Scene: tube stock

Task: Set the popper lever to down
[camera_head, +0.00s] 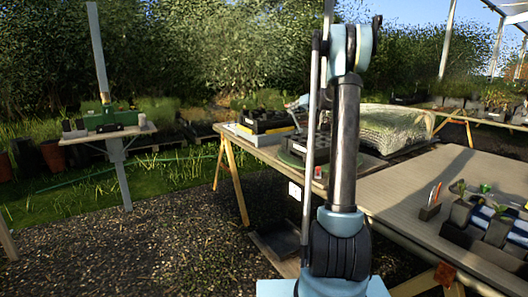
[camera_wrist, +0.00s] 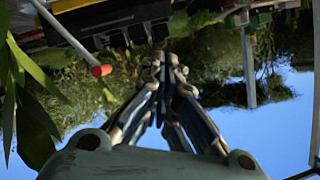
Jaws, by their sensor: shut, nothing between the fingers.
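A pale rod with a red tip (camera_wrist: 101,71), which looks like the popper lever, slants in from the upper left of the upside-down wrist view. My gripper (camera_wrist: 163,62) is shut and empty, with its fingertips to the right of the red tip and apart from it in the picture. In the head view my gripper (camera_head: 289,105) shows partly beside my arm, above the far table. A small red part (camera_head: 318,172) shows there at the table edge beside my arm; I cannot tell whether it is the lever tip. My arm hides part of the popper area.
Black trays (camera_head: 262,121) stand on the far table, and a netted cover (camera_head: 390,128) lies to their right. The grey bench (camera_head: 410,190) at right holds potted seedlings (camera_head: 461,212). Green leaves (camera_wrist: 35,130) hang close at the left of the wrist view. Gravel (camera_head: 130,240) at left is open.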

